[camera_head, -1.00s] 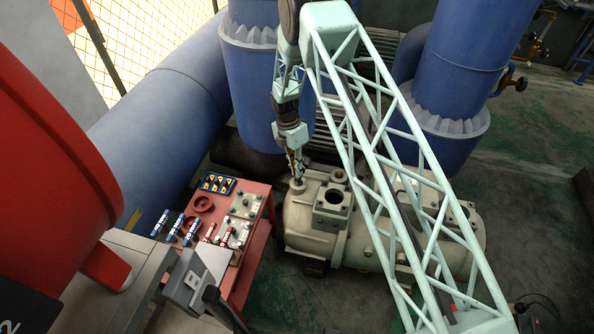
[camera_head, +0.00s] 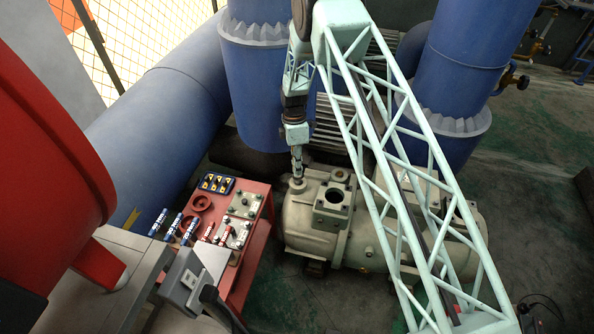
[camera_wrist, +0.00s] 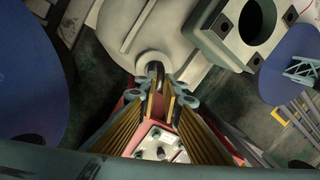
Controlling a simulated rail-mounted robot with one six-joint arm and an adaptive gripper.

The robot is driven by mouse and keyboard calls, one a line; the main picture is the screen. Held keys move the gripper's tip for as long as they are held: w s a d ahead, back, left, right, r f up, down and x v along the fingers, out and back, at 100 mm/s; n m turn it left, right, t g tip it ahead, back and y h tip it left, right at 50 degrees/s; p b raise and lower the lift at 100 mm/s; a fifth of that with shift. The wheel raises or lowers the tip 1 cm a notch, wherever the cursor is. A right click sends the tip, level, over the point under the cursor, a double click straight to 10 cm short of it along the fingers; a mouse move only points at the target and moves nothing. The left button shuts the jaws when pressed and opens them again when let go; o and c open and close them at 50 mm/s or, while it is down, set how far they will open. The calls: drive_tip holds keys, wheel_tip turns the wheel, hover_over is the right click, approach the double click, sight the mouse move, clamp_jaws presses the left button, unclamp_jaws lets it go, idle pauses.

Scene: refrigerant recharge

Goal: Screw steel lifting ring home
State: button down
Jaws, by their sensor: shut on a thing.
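The steel lifting ring shows in the wrist view as a small dark curved piece (camera_wrist: 155,69) between my fingertips. My gripper (camera_wrist: 160,84) is shut on it. The ring stands over a pale round boss (camera_wrist: 154,61) on the grey compressor housing (camera_wrist: 118,22). In the head view my gripper (camera_head: 298,171) points straight down onto the boss at the left end of the compressor (camera_head: 318,233). The ring is too small there to make out. The thread and how far it is seated are hidden.
A square flange with a round opening (camera_head: 333,197) stands just right of my gripper. A red bench (camera_head: 258,235) with tools and small parts is at the left. Large blue pipes (camera_head: 254,70) rise close behind. Green-stained floor lies in front.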

drive_tip(key=m+y+b, duration=0.1)
drive_tip(key=m, duration=0.3)
drive_tip(key=shift+w+d+m, duration=0.1)
drive_tip(key=shift+d+m, duration=0.05)
drive_tip(key=shift+m, duration=0.15)
drive_tip(key=m+b, duration=0.1)
drive_tip(key=m, duration=0.3)
drive_tip(key=shift+d+m+y, duration=0.1)
drive_tip(key=shift+m+y, duration=0.2)
drive_tip(key=shift+y, duration=0.1)
drive_tip(key=c, duration=3.4)
unclamp_jaws()
drive_tip(key=shift+c, duration=0.2)
drive_tip(key=o, duration=0.7)
drive_tip(key=shift+c, duration=0.2)
drive_tip(key=shift+r, duration=0.15)
drive_tip(key=v, duration=1.1)
drive_tip(key=shift+r, duration=0.4)
